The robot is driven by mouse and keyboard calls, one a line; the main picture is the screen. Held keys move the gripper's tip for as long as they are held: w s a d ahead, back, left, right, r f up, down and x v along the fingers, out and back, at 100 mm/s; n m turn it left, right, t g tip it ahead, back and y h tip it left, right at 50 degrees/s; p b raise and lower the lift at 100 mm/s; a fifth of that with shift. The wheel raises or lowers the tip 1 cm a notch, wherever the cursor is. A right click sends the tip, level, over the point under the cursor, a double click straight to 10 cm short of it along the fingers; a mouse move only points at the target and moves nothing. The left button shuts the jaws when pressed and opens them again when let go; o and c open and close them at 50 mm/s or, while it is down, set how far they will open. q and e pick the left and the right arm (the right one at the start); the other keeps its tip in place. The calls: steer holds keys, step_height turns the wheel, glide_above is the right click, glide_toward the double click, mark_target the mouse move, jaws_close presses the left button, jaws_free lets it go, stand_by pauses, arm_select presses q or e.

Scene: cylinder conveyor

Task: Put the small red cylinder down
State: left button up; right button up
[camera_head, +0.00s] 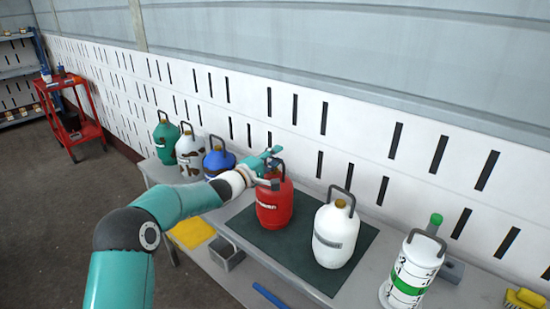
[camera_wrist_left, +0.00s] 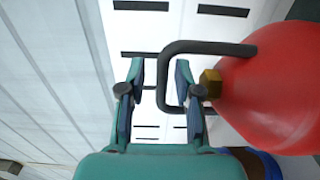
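The small red cylinder (camera_head: 275,207) stands upright on the dark green mat (camera_head: 330,277) on the table, with its handle on top. It also fills the right side of the left wrist view (camera_wrist_left: 270,95), with a brass valve and a dark handle (camera_wrist_left: 205,47). My left gripper (camera_head: 272,166) is at the handle. In the left wrist view its two fingers (camera_wrist_left: 158,88) are spread apart, with part of the handle between them and gaps visible. My right gripper is not in view.
A white cylinder (camera_head: 335,236) stands on the mat right of the red one. Blue (camera_head: 218,163), rusty white (camera_head: 190,152) and green (camera_head: 166,140) cylinders stand to the left. A white-green cylinder (camera_head: 412,272) is at the right. The wall is close behind.

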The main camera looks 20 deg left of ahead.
arm_select(q)
steer(key=shift+s, duration=0.1)
steer(key=shift+s+a+b, duration=0.25)
steer(key=shift+s+b, duration=0.1)
steer(key=shift+s, duration=0.2)
steer(key=b+v, duration=0.3)
steer(key=v, duration=0.7)
steer(key=shift+s, duration=0.35)
